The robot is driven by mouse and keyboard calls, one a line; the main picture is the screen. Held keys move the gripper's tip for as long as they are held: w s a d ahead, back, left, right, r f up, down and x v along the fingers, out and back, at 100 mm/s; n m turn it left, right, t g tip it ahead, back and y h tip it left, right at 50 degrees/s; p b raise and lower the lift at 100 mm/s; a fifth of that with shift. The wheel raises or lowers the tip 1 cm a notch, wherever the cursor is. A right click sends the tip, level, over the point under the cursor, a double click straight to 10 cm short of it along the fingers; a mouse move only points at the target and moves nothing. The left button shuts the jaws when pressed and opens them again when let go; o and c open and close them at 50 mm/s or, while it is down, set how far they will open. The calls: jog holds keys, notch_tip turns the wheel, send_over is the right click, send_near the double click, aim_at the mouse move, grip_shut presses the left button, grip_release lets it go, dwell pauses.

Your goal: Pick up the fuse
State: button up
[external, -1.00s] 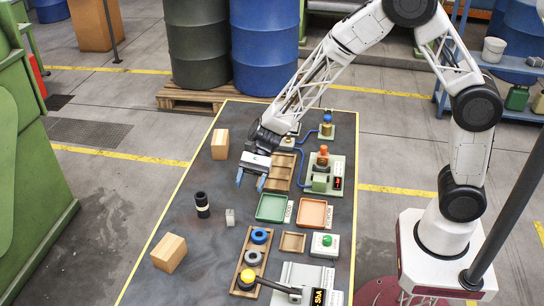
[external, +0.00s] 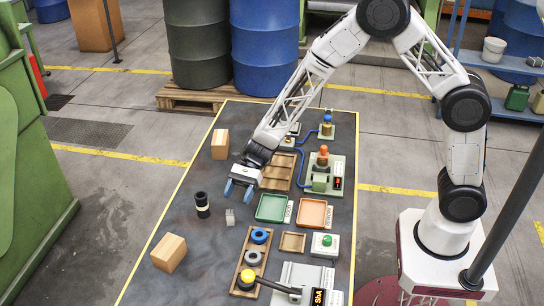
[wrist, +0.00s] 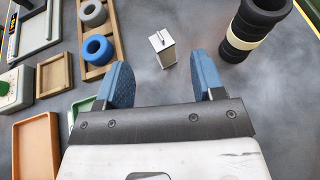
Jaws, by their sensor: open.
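A black cylinder with a cream band (external: 202,205), which looks like the fuse, stands upright on the dark table. In the wrist view it (wrist: 252,28) is at the upper right, beyond the right fingertip. A small silver-grey block (external: 230,217) sits just right of it; in the wrist view this block (wrist: 162,49) lies ahead of the gap between the fingers. No label shows which of the two is the fuse. My gripper (external: 238,191) is open, with blue fingers apart and nothing between them. It hangs above the table, also seen in the wrist view (wrist: 162,75).
Wooden blocks (external: 169,252) (external: 220,144) stand at the table's left side. A green tray (external: 271,208), an orange tray (external: 313,212) and a wooden rack with rings (external: 246,281) lie to the right. The table around the cylinder is mostly clear.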

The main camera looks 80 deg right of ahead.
aim_at(230, 210)
jog(key=shift+w+a+f, duration=0.1)
jog(key=shift+a+f, duration=0.15)
jog(key=shift+a, duration=0.3)
jog(key=shift+a, duration=0.1)
jog(key=shift+x, duration=2.5)
jog(key=shift+w, duration=0.1)
jog(key=c, duration=1.1)
